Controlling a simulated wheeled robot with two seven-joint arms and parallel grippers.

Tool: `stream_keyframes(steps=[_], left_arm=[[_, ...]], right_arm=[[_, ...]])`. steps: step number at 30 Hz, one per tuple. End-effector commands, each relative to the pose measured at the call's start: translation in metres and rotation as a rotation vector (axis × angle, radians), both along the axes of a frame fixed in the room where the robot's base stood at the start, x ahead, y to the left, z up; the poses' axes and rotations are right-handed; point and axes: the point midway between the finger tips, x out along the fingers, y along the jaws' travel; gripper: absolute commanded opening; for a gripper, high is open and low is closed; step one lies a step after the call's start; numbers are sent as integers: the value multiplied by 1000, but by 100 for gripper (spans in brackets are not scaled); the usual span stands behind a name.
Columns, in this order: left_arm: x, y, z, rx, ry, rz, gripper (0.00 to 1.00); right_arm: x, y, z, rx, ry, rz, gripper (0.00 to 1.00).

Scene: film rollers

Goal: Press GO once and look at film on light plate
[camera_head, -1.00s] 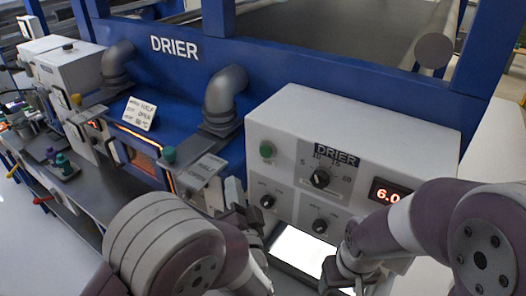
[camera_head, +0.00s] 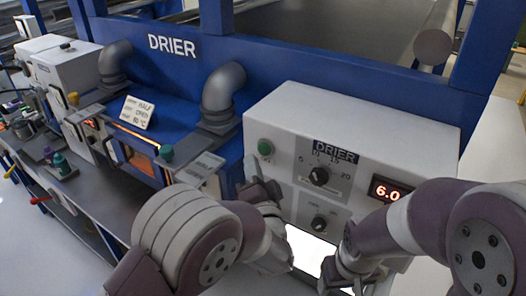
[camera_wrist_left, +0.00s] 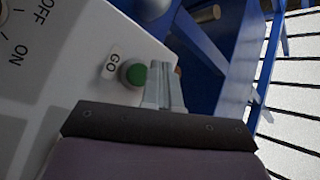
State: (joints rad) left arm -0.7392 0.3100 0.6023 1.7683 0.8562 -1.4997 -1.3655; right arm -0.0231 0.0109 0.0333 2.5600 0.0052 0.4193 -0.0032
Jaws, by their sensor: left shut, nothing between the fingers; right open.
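The green GO button (camera_head: 265,147) is at the upper left of the white drier control box's front. In the left wrist view the button (camera_wrist_left: 134,75) has a GO label beside it. My left gripper (camera_head: 254,168) is shut and empty, its fingertips just below and left of the button. In the wrist view the closed fingers (camera_wrist_left: 165,86) are right beside the button; I cannot tell whether they touch it. The bright light plate (camera_head: 306,250) lies below the box, partly hidden by my arms. My right gripper (camera_head: 338,272) is open over its right side. No film is clearly visible on the plate.
The control box (camera_head: 340,115) has knobs and a red display (camera_head: 388,190) reading 6.0. Left are the blue drier, a grey pipe (camera_head: 222,95), a handwritten card (camera_head: 138,111) and a bench with bottles. White floor is open at lower left.

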Motion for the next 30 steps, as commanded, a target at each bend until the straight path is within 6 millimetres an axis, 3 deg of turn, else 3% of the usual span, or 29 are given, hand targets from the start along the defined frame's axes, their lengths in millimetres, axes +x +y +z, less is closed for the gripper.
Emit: stream_keyframes(steps=[7, 30], left_arm=[[11, -8, 0, 1, 0, 0, 0], [11, -8, 0, 0, 1, -1, 0]], right_arm=[[0, 0, -2, 0, 0, 0, 65], [0, 0, -1, 0, 0, 0, 65]])
